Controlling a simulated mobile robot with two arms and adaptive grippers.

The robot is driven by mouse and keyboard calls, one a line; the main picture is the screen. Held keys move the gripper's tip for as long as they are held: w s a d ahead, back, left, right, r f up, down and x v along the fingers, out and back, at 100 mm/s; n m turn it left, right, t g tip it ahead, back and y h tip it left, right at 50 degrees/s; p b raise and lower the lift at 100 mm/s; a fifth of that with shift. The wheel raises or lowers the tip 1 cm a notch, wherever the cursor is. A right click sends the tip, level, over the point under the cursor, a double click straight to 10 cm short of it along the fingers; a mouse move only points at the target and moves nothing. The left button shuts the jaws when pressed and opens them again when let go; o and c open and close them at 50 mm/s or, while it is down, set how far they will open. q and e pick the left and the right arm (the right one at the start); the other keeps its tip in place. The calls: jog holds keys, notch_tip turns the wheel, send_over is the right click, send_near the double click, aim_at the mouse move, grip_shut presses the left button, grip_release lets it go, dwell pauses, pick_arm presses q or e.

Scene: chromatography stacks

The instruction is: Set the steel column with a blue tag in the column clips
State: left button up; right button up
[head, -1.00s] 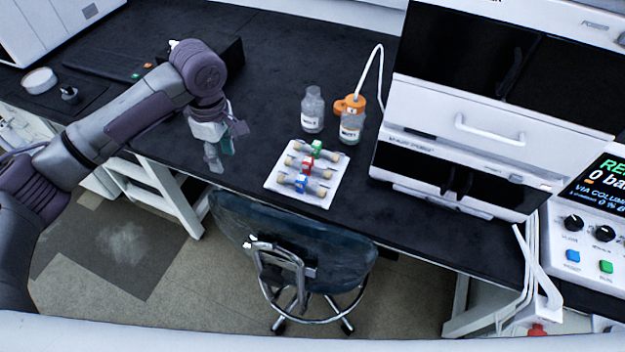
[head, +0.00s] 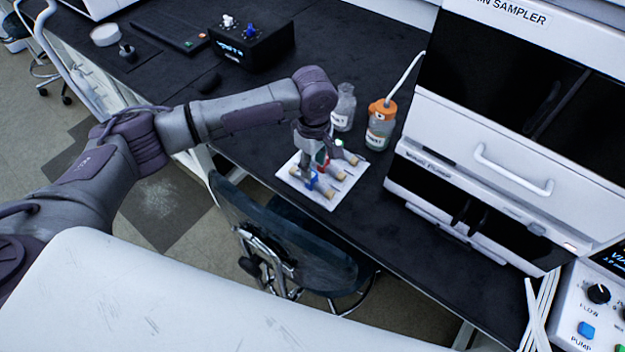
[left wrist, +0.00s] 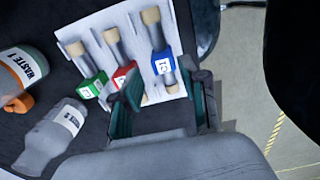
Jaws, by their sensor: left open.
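The steel column with a blue tag (head: 322,187) lies on a white tray (head: 331,205), nearest the front of the bench. In the left wrist view the column (left wrist: 161,62) shows its blue tag and tan end. A red-tagged column (left wrist: 123,75) and a green-tagged column (left wrist: 92,84) lie beside it. My left gripper (head: 316,172) is open over the tray and partly hides the columns in the head view. In the left wrist view its fingers (left wrist: 165,98) stand apart, on either side of the blue-tagged column's near end. I cannot make out the column clips for certain. My right gripper is not in view.
A clear bottle (head: 344,108) and an orange-capped waste bottle (head: 380,128) with a tube stand behind the tray. The white instrument stack (head: 470,150) fills the right. A black box (head: 252,45) stands at the back. A chair (head: 275,240) is at the bench front.

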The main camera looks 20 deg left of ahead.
aim_at(311, 184)
pick_arm(q)
jog(key=f, duration=0.3)
jog(key=shift+s+a+f, duration=0.15)
jog(key=shift+a+f, duration=0.15)
jog(key=shift+f, duration=0.65)
jog(key=shift+c, duration=0.8)
jog(key=c, duration=0.5)
grip_shut()
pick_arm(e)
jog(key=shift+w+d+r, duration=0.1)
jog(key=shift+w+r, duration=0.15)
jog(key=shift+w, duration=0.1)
